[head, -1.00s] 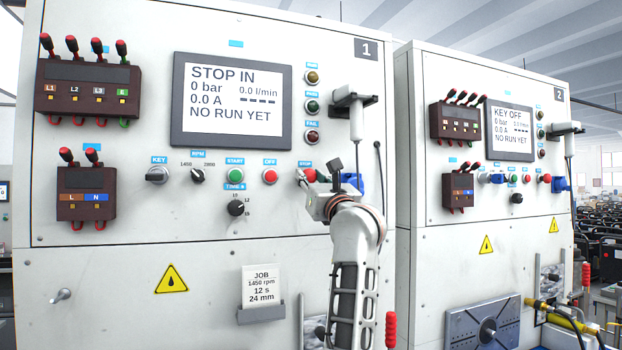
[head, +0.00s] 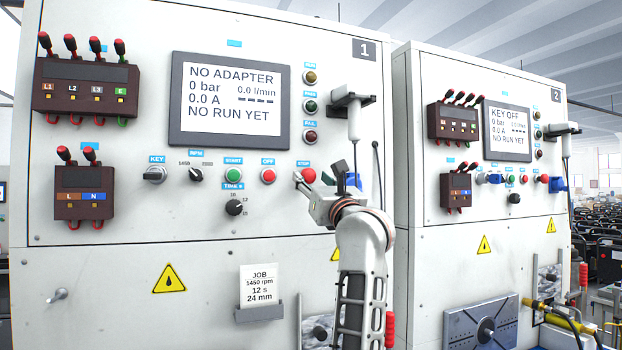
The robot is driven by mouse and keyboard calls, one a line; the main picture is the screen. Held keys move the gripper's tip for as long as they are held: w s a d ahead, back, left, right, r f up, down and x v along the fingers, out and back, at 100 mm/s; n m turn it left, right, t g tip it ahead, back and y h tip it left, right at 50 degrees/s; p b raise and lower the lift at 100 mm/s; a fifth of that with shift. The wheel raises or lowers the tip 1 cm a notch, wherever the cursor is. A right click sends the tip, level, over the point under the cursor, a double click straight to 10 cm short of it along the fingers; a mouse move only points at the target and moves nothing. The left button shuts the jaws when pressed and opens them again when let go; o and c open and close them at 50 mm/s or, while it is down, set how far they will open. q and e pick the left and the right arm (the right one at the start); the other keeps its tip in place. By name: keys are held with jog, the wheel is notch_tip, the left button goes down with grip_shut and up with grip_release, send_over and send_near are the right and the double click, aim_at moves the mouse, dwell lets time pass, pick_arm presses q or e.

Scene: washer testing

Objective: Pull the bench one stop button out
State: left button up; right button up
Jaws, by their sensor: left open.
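The red stop button (head: 308,175) of bench one is on the front panel, under the blue STOP label, at the right end of the button row. My left gripper (head: 301,183) is open, with its fingertips just below and left of the button. A finger overlaps the button's lower left edge in the picture; I cannot tell whether it touches. Nothing is seen held. The bench one screen (head: 231,101) reads NO ADAPTER, 0 bar, 0.0 A, NO RUN YET. My right gripper is not in view.
Left of the stop button are the red off button (head: 268,176), green start button (head: 233,175), time knob (head: 234,208), RPM knob (head: 196,175) and key switch (head: 155,175). A grey holder (head: 350,97) juts out above right. Bench two (head: 471,80) stands at right.

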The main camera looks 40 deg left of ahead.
pick_arm(q)
jog(key=v, duration=1)
jog(key=shift+s+d, duration=0.1)
